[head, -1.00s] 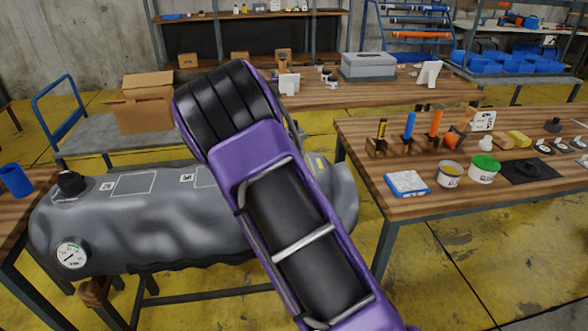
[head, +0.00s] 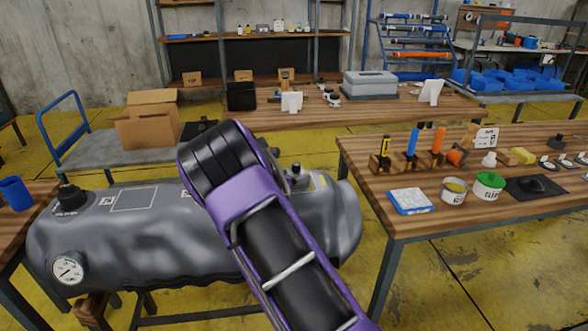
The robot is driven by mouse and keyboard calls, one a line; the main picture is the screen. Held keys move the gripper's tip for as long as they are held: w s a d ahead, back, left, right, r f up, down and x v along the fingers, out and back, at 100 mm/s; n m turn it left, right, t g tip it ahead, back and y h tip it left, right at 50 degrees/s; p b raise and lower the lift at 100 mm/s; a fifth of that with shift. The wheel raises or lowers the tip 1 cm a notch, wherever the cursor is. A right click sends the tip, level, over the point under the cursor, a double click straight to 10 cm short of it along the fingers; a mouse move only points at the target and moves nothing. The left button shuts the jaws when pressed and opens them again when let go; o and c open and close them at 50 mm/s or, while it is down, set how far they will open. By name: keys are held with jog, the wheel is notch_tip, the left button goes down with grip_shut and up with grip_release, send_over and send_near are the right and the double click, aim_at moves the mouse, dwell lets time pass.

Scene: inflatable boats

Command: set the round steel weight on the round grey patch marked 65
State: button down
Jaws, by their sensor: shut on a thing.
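A grey inflatable boat tube (head: 130,235) lies across a stand at the left and middle. On its top are an outlined rectangle (head: 135,198) and small white labels, too small to read. I cannot make out the round grey patch marked 65; my purple arm covers part of the tube. I cannot make out the round steel weight either. A dark fitting (head: 296,176) stands on the tube just right of my arm. My gripper and fingertips are hidden behind my arm, so what they hold does not show.
A wooden table (head: 420,222) at the right holds a blue-and-white box (head: 410,201), tins and tools. A cart (head: 100,158) with a cardboard box (head: 150,118) stands behind the tube. A back bench carries a grey toolbox (head: 369,84). Yellow floor lies open at lower right.

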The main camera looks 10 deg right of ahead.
jog(key=shift+r, duration=0.2)
grip_release()
jog(key=shift+f, duration=0.2)
jog(key=shift+r, duration=0.2)
jog(key=v, duration=1.2)
jog(key=shift+p, duration=0.3)
jog(key=shift+f, duration=0.15)
